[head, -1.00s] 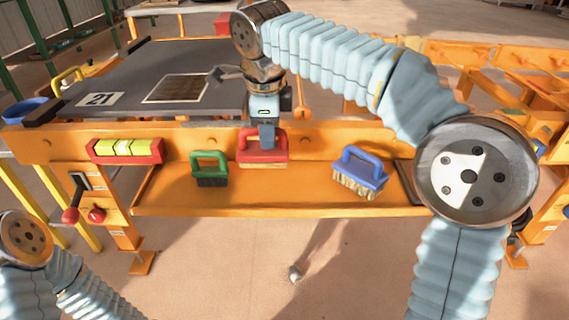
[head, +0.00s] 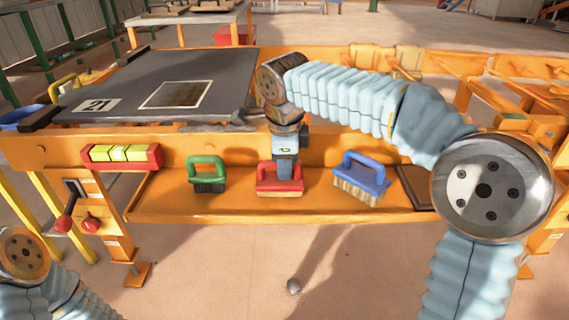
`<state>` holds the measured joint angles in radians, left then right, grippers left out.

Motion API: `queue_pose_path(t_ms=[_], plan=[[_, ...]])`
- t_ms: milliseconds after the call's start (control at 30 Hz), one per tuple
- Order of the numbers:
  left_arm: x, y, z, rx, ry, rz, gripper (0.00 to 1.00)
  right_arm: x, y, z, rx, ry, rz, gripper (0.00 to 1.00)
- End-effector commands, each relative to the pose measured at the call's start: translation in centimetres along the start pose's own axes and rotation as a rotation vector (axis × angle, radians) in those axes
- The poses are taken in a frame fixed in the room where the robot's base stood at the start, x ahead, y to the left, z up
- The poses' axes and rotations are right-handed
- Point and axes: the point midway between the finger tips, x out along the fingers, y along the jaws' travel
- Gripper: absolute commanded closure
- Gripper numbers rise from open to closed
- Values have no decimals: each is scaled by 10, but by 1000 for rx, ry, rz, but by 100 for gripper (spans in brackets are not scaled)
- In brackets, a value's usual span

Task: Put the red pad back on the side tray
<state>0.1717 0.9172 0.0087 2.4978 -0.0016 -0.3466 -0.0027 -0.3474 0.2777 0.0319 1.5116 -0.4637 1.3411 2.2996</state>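The red pad (head: 280,187), a red block with a pale underside, is at the orange side tray (head: 225,208) along the table's front, between the green brush (head: 210,186) and the blue brush (head: 361,181). My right gripper (head: 285,172) comes down from above with its fingers at the pad's handle and appears shut on it. The fingertips are partly hidden by the handle. The pad is level and low over the tray floor; I cannot tell whether it touches. Only part of my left arm shows at the lower left; its gripper is out of view.
A red and yellow-green level-like block (head: 121,156) is on the left of the front beam. The dark plate (head: 416,187) lies at the tray's right end.

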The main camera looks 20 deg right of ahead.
Motion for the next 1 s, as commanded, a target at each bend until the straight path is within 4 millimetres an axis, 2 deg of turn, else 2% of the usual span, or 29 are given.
queue_pose_path(t_ms=[33, 133, 367, 500, 567, 800, 1000], plan=[[0, 0, 0, 0, 0, 0, 51, 0, 0, 0, 0, 0, 0, 68], [0, 0, 0, 0, 0, 0, 51, 0, 0, 0, 0, 0, 1, 52], [0, 0, 0, 0, 0, 0, 51, 0, 0, 0, 0, 0, 1, 51], [-4, 1, 0, 0, 1, 0, 51, -7, -1, 0, 0, 0, -1, 51], [-6, 2, 0, 0, 1, -1, 51, -16, -1, 0, -1, 0, -1, 51], [-21, 6, -1, -1, 5, -4, 51, -72, -2, 1, -1, -3, -3, 51], [-31, 8, -2, -2, 8, -7, 51, -109, -1, 1, -1, -1, -1, 51]])
